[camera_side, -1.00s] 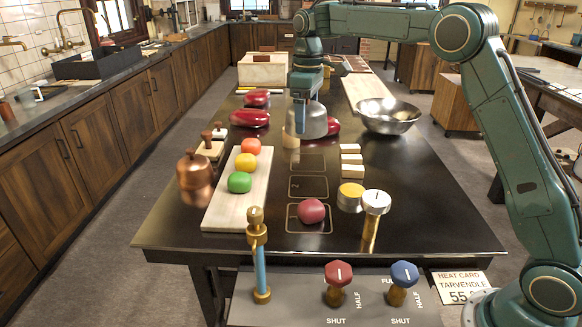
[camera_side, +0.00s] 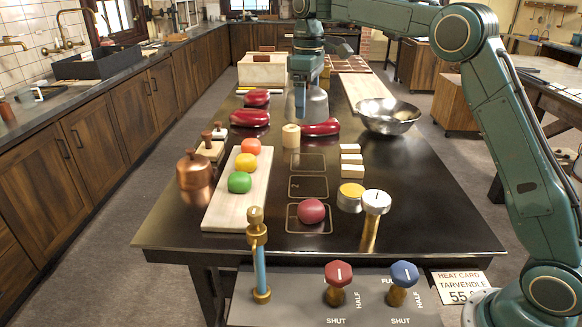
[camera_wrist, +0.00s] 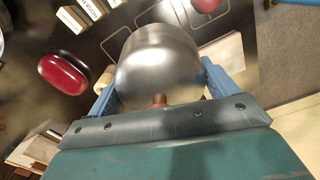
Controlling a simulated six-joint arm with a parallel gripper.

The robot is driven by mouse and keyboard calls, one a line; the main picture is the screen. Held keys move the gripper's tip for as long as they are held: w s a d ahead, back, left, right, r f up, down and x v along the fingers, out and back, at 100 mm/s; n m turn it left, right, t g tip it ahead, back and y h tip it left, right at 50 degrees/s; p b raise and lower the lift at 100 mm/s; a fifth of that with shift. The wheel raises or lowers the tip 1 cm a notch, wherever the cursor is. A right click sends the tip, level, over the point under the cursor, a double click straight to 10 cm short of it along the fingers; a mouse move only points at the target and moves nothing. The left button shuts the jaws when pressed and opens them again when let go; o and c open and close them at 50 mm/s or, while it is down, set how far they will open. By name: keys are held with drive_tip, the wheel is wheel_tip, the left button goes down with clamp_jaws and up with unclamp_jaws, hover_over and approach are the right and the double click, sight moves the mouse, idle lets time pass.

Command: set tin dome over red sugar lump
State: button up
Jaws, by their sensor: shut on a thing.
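The tin dome (camera_side: 315,106) is a grey metal dome, held by my gripper (camera_side: 300,104) over the far half of the dark table. In the wrist view the dome (camera_wrist: 160,65) fills the space between the blue fingers of my gripper (camera_wrist: 158,88), with a copper-coloured knob at its near side. The red sugar lump (camera_side: 311,211) sits uncovered in the nearest outlined square, well in front of the dome. A dark red lump at the top edge of the wrist view (camera_wrist: 206,4) looks like the same one.
A white board (camera_side: 222,208) with orange, yellow and green lumps lies left. Glossy red oblongs (camera_side: 320,128) and a cream cylinder (camera_side: 291,136) are near the dome. White blocks (camera_side: 352,171), a yellow-topped tin (camera_side: 350,197) and a steel bowl (camera_side: 388,116) are right. Valve handles (camera_side: 338,274) line the front.

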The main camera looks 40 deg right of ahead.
idle(0.3)
drive_tip(key=m, duration=0.1)
hover_over(312, 203)
wheel_tip(312, 203, down, 9)
idle(0.4)
drive_tip(key=shift+f, duration=0.2)
drive_tip(key=shift+f, duration=5.15)
drive_tip(key=o, duration=0.9)
